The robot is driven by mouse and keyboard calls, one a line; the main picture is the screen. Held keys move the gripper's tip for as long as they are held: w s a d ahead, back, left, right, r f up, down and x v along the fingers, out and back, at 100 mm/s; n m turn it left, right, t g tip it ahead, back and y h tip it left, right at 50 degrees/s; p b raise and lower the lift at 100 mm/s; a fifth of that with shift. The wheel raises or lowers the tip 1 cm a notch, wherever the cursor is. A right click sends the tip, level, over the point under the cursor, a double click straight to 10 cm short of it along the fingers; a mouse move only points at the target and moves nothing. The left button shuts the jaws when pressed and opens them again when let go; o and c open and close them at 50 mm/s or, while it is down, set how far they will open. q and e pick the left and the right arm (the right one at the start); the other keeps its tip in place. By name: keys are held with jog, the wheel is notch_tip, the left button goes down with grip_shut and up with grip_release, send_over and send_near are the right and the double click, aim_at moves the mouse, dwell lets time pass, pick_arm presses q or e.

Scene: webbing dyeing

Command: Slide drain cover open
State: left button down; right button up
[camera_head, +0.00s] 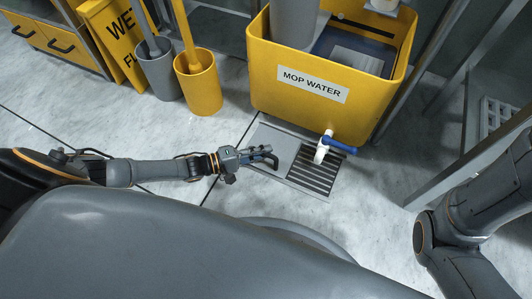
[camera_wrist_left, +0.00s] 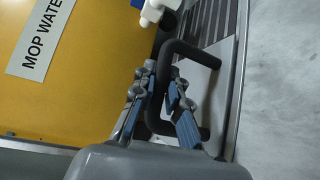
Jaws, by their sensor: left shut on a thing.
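The drain cover (camera_head: 273,144) is a flat grey plate set in a floor frame in front of the yellow mop water bin. To its right the slotted drain grate (camera_head: 315,172) shows uncovered. The cover has a dark bar handle, seen clearly in the left wrist view (camera_wrist_left: 187,46). My left gripper (camera_head: 270,157) is at the cover's left part, and in the left wrist view its blue-padded fingers (camera_wrist_left: 168,98) are shut around the handle. My right arm shows at the right edge of the head view, but its gripper is out of view.
The yellow bin (camera_head: 320,105) stands just behind the drain, with a white spout and blue tap handle (camera_head: 340,145) overhanging the grate. A grey bucket (camera_head: 158,72), a yellow bucket (camera_head: 200,86) and a wet floor sign (camera_head: 115,40) stand at the back left. Marble floor left of the drain is clear.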

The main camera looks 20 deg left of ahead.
pick_arm(q)
jog(key=c, duration=1.3)
grip_release()
jog(key=shift+c, duration=0.2)
jog(key=shift+s+a, duration=0.1)
jog(key=v, duration=1.1)
jog(key=shift+s+a+r, duration=0.15)
jog(key=shift+s+a, duration=0.1)
jog(key=shift+a, duration=0.05)
